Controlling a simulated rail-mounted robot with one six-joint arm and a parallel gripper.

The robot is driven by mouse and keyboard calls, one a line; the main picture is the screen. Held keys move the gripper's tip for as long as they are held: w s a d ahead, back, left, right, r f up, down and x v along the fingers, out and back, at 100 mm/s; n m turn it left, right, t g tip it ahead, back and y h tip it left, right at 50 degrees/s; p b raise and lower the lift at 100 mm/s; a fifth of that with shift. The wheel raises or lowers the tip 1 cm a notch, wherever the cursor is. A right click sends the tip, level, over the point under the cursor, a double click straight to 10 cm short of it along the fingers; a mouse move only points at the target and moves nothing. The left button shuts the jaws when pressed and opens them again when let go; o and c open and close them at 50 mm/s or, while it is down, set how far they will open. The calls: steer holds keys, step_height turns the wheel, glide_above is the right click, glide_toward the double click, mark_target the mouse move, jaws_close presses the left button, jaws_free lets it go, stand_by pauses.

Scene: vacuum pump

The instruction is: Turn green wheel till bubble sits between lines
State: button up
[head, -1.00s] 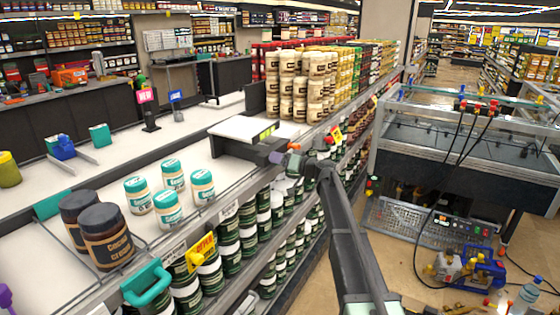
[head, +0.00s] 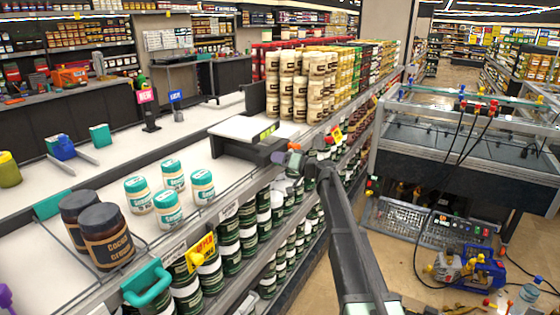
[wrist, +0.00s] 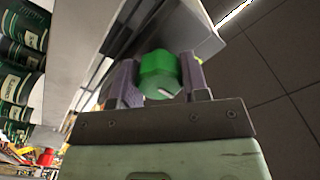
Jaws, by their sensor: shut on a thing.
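The green wheel (wrist: 159,72) sits between the two fingers of my gripper (wrist: 160,80) in the wrist view. The fingers press on its left and right sides, and a pale mark shows on its face. In the head view my gripper (head: 279,158) is at the front right corner of a white-topped levelling stand (head: 238,127). A small yellow-green strip with dark marks, which looks like the level vial (head: 266,132), is on the stand's front edge. It is too small to tell where the bubble sits against the lines. The wheel is hidden in the head view.
Jars with teal lids (head: 168,208) and dark brown jars (head: 105,236) stand on the shelf at left. Stacked cream jars (head: 300,85) are behind the stand. Shelves of dark green jars (head: 228,240) lie below my gripper. The floor at right holds a blue pump (head: 487,268).

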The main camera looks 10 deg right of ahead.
steer(key=m, duration=0.8)
steer(key=shift+m, duration=0.3)
steer(key=m, duration=0.4)
steer(key=shift+f+m, duration=0.1)
steer(key=shift+m, duration=1.9)
steer(key=o, duration=0.9)
